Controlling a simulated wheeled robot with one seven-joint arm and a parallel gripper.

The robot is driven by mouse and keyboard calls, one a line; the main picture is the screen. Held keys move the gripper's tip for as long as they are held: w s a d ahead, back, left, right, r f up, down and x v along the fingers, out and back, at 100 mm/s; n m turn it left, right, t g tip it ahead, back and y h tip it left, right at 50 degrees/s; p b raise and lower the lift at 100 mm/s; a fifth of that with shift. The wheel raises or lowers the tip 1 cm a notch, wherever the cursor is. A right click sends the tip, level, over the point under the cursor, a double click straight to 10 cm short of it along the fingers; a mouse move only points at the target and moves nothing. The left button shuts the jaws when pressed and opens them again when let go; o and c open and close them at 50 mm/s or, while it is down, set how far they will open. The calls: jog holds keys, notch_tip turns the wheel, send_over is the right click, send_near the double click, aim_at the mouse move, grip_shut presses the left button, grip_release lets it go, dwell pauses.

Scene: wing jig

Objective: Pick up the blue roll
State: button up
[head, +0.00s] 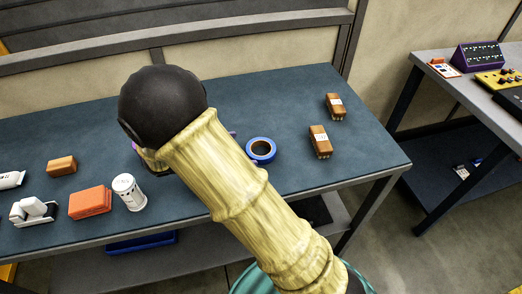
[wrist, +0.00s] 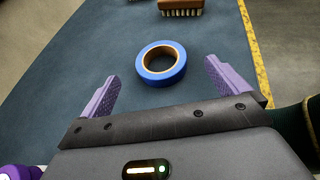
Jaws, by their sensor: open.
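The blue roll (head: 261,150) is a ring of blue tape with a tan core, lying flat on the dark blue table top (head: 240,95). It sits right of my arm in the head view. In the wrist view the blue roll (wrist: 161,63) lies just ahead of and between my purple fingers, apart from them. My gripper (wrist: 160,88) is open and empty. In the head view my arm hides most of the gripper.
Two wooden brushes (head: 320,141) (head: 335,106) lie right of the roll; one brush (wrist: 180,7) shows beyond it in the wrist view. A white canister (head: 129,192), an orange box (head: 90,202) and a brown block (head: 62,165) are at left. Bare table surrounds the roll.

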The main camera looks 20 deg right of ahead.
aim_at(269, 146)
jog(key=shift+x, duration=2.4)
jog(key=x, duration=0.5)
jog(key=shift+w+f, duration=0.1)
jog(key=shift+f, duration=0.2)
jog(key=shift+c, duration=0.4)
jog(key=c, duration=1)
